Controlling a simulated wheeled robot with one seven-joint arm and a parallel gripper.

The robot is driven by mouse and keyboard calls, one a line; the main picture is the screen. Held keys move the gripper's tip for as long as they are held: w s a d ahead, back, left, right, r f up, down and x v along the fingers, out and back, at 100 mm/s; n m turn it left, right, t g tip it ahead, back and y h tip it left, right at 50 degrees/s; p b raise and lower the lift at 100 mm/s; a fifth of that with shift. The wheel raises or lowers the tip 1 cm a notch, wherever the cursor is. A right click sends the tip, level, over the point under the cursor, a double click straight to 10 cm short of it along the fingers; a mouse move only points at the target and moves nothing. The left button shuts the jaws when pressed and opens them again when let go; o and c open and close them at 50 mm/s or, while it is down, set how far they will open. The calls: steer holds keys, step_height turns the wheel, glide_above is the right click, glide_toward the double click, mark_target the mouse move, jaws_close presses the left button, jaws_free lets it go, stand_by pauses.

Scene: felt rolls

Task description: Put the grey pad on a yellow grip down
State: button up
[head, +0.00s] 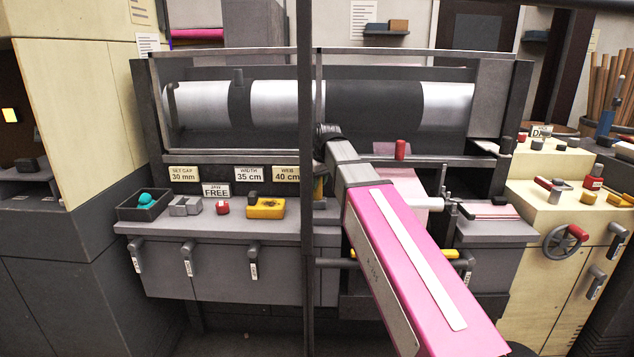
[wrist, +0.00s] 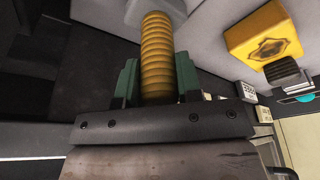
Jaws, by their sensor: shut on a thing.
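In the wrist view, the green fingers of my gripper (wrist: 156,82) are shut around a ribbed yellow grip (wrist: 158,50). A grey shape shows at the far end of the grip; it looks like the pad, but its outline blends with the grey surface behind it. In the head view, a small patch of the yellow grip (head: 319,186) seems to show by the dark upright post, just right of the counter signs. I cannot tell whether the pad touches anything.
The grey counter (head: 225,228) holds a yellow block (head: 265,208) with a dark knob, a red piece (head: 222,208), a grey block and a dark tray (head: 128,212) with a teal ball. A dark post (head: 305,100) stands in front. A large roller (head: 270,105) lies behind.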

mark_target(323, 201)
steer(key=o, duration=0.9)
steer(key=shift+f, duration=0.1)
steer(key=shift+o, duration=0.2)
steer(key=v, duration=1.2)
